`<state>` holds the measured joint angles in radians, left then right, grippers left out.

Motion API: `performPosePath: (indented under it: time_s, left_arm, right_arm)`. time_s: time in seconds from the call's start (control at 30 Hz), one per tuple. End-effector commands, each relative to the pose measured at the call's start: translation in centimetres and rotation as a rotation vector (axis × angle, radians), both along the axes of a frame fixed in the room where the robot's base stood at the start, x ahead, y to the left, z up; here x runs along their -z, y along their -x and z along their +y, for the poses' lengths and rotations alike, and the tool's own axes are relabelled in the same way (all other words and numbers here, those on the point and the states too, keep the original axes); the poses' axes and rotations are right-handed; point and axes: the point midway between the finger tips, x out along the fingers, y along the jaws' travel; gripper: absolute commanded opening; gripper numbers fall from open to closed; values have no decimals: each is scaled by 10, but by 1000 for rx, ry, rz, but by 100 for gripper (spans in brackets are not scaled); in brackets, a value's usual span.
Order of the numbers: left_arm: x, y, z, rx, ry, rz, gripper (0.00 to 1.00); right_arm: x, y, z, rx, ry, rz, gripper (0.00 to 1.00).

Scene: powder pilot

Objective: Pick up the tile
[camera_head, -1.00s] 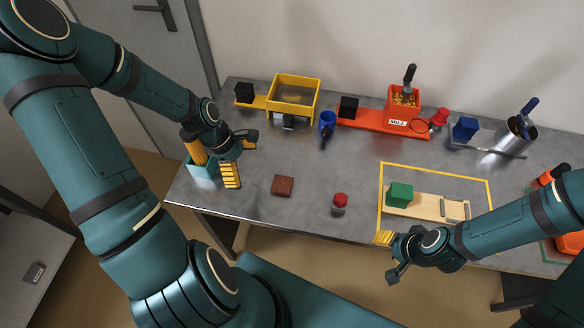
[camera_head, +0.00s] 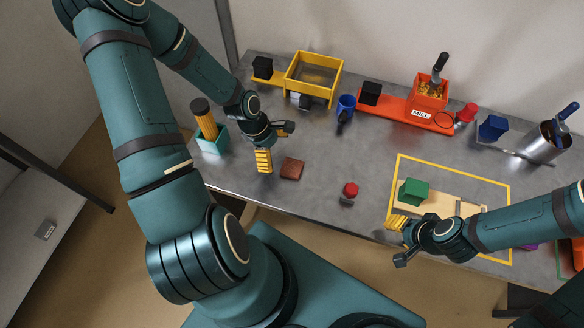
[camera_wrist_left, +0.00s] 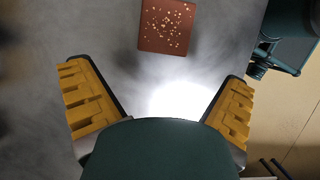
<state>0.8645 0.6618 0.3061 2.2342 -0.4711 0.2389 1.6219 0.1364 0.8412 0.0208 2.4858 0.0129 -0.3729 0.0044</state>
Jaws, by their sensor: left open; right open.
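The tile (camera_head: 292,168) is a small reddish-brown square lying flat on the grey table, left of the middle in the head view. In the left wrist view the speckled tile (camera_wrist_left: 168,26) is at the top, beyond the fingertips. My left gripper (camera_head: 275,144) is open and empty above the table, just left of the tile and not touching it. Its two yellow ridged fingers show wide apart in the left wrist view (camera_wrist_left: 158,100). My right gripper (camera_head: 398,240) is open near the front edge of the table, by the yellow frame's near left corner. Its far finger is partly hidden.
A teal holder (camera_head: 212,140) with a yellow-handled tool stands left of my left gripper. A red-topped piece (camera_head: 350,189) stands right of the tile. A green block (camera_head: 413,192) sits on a wooden board. A yellow bin (camera_head: 314,60) and red mill (camera_head: 427,97) stand at the back.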

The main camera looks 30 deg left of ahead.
Motion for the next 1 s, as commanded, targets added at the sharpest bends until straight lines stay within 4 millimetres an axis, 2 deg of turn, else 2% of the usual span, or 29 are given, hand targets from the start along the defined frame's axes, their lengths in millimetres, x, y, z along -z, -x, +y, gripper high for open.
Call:
performPosePath:
  time_s: [0.3, 0.6, 0.63, 0.67, 0.7, 0.83, 0.87, 1.0]
  left_arm:
    - [40, 0, -17, 3, 2, 1, 100]
    - [44, -1, -18, 0, 0, 0, 100]
    - [44, -1, -18, 0, 0, 0, 96]
    - [44, -1, -18, 0, 0, 0, 86]
    - [44, -1, -18, 0, 0, 0, 72]
    - [44, -1, -18, 0, 1, 1, 26]
    - [44, -1, -18, 0, 1, 1, 22]
    - [44, 0, -18, 0, 1, 1, 22]
  right_arm:
    - [10, 0, 0, 0, 2, 0, 47]
    - [10, 0, 0, 0, 2, 0, 47]
    - [10, 0, 0, 0, 2, 0, 47]
    - [10, 0, 0, 0, 2, 0, 47]
    - [10, 0, 0, 0, 2, 0, 47]
    - [10, 0, 1, -1, 2, 0, 47]
    - [10, 0, 1, -1, 2, 0, 47]
    - [10, 0, 1, -1, 2, 0, 47]
